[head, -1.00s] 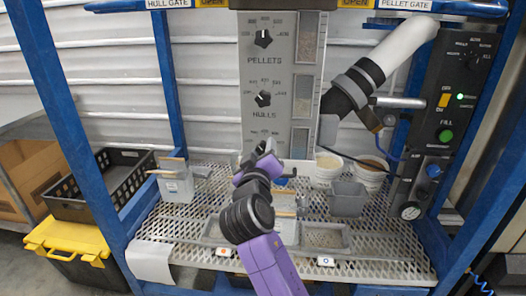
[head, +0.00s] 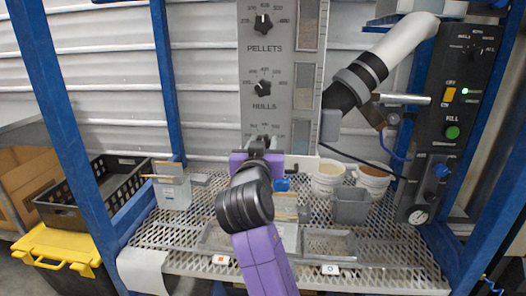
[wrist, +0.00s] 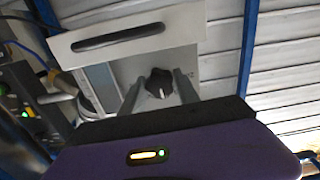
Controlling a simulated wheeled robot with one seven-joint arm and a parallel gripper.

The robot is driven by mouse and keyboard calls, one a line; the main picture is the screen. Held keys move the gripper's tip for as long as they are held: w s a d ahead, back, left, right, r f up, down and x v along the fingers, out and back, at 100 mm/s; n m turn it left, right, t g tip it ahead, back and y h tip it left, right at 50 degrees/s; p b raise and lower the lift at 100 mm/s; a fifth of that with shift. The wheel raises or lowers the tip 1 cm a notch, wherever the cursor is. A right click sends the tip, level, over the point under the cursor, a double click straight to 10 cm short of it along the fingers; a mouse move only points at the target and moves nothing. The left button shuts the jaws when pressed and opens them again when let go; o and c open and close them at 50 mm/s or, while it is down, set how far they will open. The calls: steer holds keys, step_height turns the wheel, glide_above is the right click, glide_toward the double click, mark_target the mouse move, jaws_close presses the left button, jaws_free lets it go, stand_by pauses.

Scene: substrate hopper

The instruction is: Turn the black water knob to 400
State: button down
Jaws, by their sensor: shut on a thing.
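The black water knob (wrist: 159,80) shows in the wrist view between the two fingers of my gripper (wrist: 157,86), which is shut on it. A light pointer mark on the knob points down in that picture. In the head view my gripper (head: 259,142) is at the lowest dial of the grey panel (head: 250,112), below the HULLS knob.
The pellets knob (head: 263,23) and hulls knob (head: 263,88) sit above on the same panel. A black control box (head: 455,110) with a FILL button stands at the right. White buckets (head: 328,175) and a grey container (head: 351,206) stand on the mesh table (head: 385,240).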

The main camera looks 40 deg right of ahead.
steer(key=shift+m, duration=0.3)
steer(key=c, duration=0.9)
jaws_free()
steer(key=shift+a, duration=0.1)
steer(key=v, duration=0.7)
steer(key=shift+s+a, duration=0.25)
steer(key=shift+a, duration=0.05)
